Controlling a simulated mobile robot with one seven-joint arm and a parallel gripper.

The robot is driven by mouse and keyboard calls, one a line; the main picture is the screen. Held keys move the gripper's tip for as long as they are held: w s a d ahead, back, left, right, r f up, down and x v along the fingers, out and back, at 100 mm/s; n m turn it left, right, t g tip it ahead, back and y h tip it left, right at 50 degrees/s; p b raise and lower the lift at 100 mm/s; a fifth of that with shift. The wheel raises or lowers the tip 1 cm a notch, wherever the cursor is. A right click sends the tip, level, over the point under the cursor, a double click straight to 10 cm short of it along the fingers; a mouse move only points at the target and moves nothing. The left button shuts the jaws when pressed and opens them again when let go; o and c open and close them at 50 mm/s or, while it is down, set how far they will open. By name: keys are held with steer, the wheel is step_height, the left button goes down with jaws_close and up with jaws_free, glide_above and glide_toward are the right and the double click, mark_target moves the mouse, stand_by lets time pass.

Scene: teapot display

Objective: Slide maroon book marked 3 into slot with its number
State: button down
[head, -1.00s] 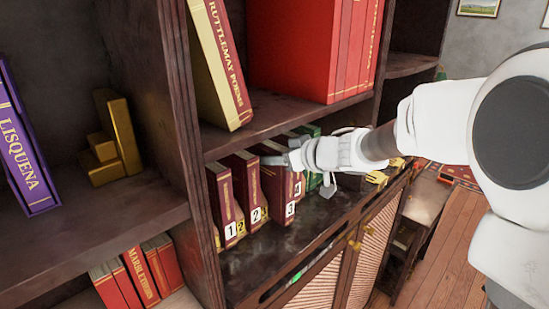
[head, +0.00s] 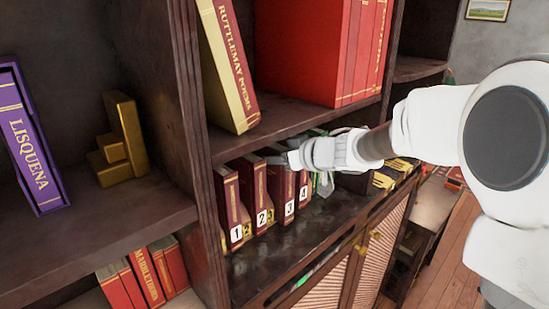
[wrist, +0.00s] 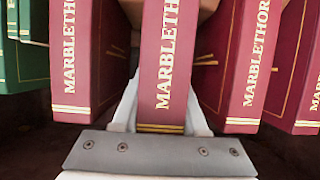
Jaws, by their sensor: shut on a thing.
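The maroon book marked 3 (head: 287,190) stands upright on the shelf between the maroon book marked 2 (head: 256,190) and the maroon book marked 4 (head: 304,181). In the wrist view the book (wrist: 162,70) stands between the two pale fingers, with maroon books close on both sides. Yellow number tags (head: 247,230) show low between the books, partly hidden. The slot behind book 3 is hidden.
The maroon book marked 1 (head: 230,200) stands at the left end of the row, by the dark upright panel. Green books (wrist: 32,50) stand beyond book 4. A shelf board (head: 290,125) with large red books hangs close above. The cabinet top (head: 300,240) in front is clear.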

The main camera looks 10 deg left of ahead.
steer(key=shift+w+a+r, duration=0.15)
steer(key=shift+w+a, duration=0.4)
steer(key=shift+a, duration=0.25)
steer(key=shift+c, duration=1.8)
jaws_free()
steer(key=shift+d+f, duration=0.1)
steer(key=shift+f, duration=0.1)
steer(key=v, duration=1.7)
steer(key=shift+s, duration=0.15)
steer(key=shift+d+r, duration=0.1)
steer(key=shift+r, duration=0.1)
